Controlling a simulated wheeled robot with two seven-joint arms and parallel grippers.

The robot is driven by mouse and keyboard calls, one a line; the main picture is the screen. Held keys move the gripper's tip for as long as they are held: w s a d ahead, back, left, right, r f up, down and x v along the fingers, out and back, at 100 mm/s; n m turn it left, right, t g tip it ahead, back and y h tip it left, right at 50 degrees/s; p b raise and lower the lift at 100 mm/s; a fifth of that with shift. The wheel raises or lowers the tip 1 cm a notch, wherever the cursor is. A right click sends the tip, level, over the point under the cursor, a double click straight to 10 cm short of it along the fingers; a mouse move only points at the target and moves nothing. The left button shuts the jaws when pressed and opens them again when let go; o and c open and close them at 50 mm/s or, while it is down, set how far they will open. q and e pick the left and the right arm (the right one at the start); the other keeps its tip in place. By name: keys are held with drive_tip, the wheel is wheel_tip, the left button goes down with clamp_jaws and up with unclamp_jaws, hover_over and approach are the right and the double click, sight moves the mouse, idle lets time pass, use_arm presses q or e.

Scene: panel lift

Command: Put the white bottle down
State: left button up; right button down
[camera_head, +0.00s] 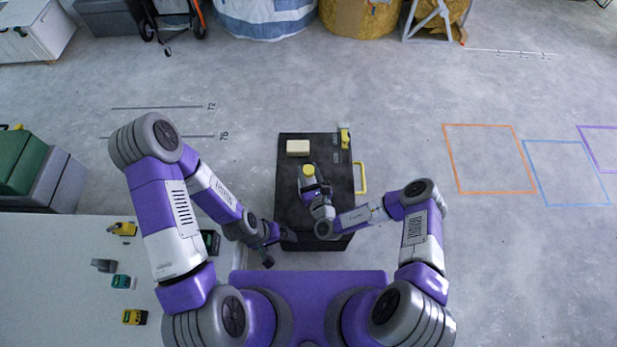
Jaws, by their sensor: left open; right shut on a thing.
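A bottle (309,171) with a yellow top, seen almost from straight above, is at my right gripper (312,182). Its white body is mostly hidden under its top and the gripper, which is shut on it. Both are over a black case-like surface (285,183); I cannot tell whether the bottle touches it. My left gripper (279,248) is open and empty near the front left corner of the black surface, apart from the bottle.
A cream block (297,147) and a small yellow item (345,138) lie at the far end of the black surface. A yellow handle (361,178) sticks out on its right. A white table (60,270) with several small tools is at left.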

drive_tip(key=shift+f+b, duration=0.45)
drive_tip(key=shift+f, duration=0.9)
drive_tip(key=c, duration=0.6)
unclamp_jaws()
drive_tip(key=shift+f, duration=0.1)
drive_tip(key=shift+o, duration=0.2)
drive_tip(key=shift+s+r, duration=0.2)
drive_tip(key=p+v, duration=0.3)
drive_tip(key=v, duration=0.8)
drive_tip(key=shift+s+p, duration=0.3)
drive_tip(key=shift+p, duration=0.05)
drive_tip(key=shift+d, duration=0.15)
